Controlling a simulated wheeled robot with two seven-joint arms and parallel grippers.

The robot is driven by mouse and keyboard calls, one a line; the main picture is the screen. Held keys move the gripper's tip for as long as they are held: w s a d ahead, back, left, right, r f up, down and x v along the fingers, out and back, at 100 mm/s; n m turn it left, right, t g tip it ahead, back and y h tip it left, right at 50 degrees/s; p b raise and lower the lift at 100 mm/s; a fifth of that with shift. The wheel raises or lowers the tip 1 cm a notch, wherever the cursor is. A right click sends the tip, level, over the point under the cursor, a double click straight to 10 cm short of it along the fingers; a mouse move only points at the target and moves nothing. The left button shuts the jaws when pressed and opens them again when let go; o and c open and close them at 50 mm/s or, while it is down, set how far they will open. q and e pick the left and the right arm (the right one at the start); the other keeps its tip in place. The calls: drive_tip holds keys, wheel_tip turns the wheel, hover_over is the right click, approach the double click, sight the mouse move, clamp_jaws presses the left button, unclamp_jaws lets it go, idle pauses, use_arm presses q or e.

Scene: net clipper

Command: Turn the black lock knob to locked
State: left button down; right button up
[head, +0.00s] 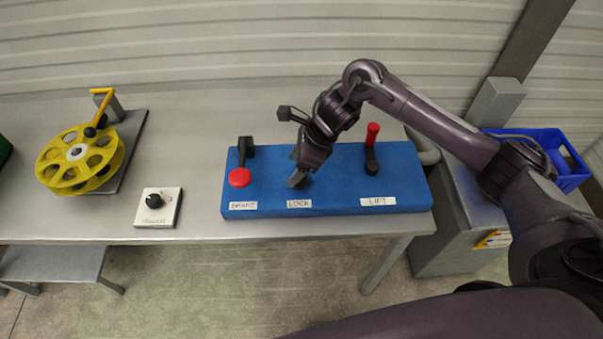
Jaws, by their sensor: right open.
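The blue control box (270,184) stands on the table with labels along its front edge, and the middle one reads LOCK (299,204). My right gripper (297,181) points down over the box just behind this label, with its jaws open. The gripper covers the place behind the label, so I cannot make out the lock knob or its position there. I cannot tell whether the fingers touch anything. My left gripper is not in view.
A red-tipped lever (239,177) is at the box's left and a red-handled lever (372,135) at its right, labelled LIFT. A white plate (171,207) with a black knob (154,201) and a yellow reel (72,171) lie left. A blue crate (577,181) is far right.

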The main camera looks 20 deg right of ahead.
drive_tip(key=d+r+n+g, duration=0.1)
drive_tip(key=d+r+n, duration=0.15)
drive_tip(key=d, duration=0.25)
drive_tip(key=shift+h, duration=0.4)
drive_tip(key=p+x, duration=0.1)
drive_tip(key=x, duration=0.7)
drive_tip(key=shift+s+a+f, duration=0.15)
drive_tip(key=shift+f, duration=0.05)
drive_tip(key=c, duration=0.9)
drive_tip(key=shift+c, duration=0.3)
